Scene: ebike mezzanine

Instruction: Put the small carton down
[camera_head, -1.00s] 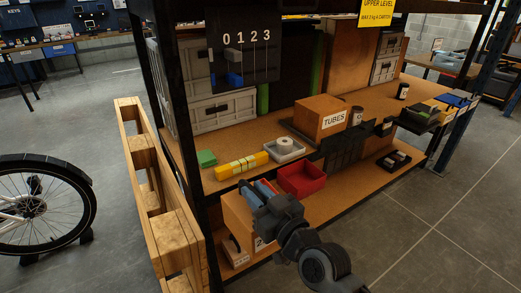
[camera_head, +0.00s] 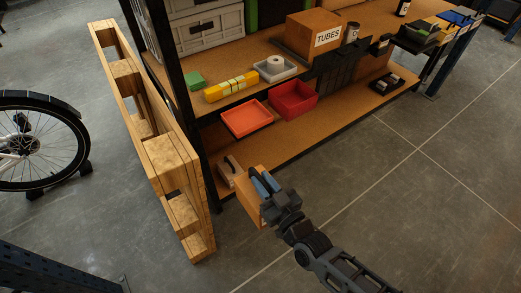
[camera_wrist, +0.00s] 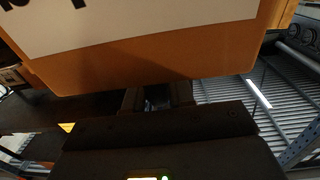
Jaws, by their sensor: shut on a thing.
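The small carton (camera_head: 248,195) is an orange-brown box, tilted in the head view, at the front edge of the lower shelf (camera_head: 290,140) near its left end. My gripper (camera_head: 263,183) is shut on it, with blue-tipped fingers at its upper side. In the wrist view the carton (camera_wrist: 165,62) fills the upper middle, with a white label carrying partly cut-off dark print. I cannot tell whether its underside touches anything.
An orange-red tray (camera_head: 247,119) and a red bin (camera_head: 292,100) stand behind on the lower shelf. A small box with a dark top (camera_head: 229,172) is just left of the carton. A wooden pallet (camera_head: 165,150) stands upright to the left. Grey floor (camera_head: 390,190) is open at right.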

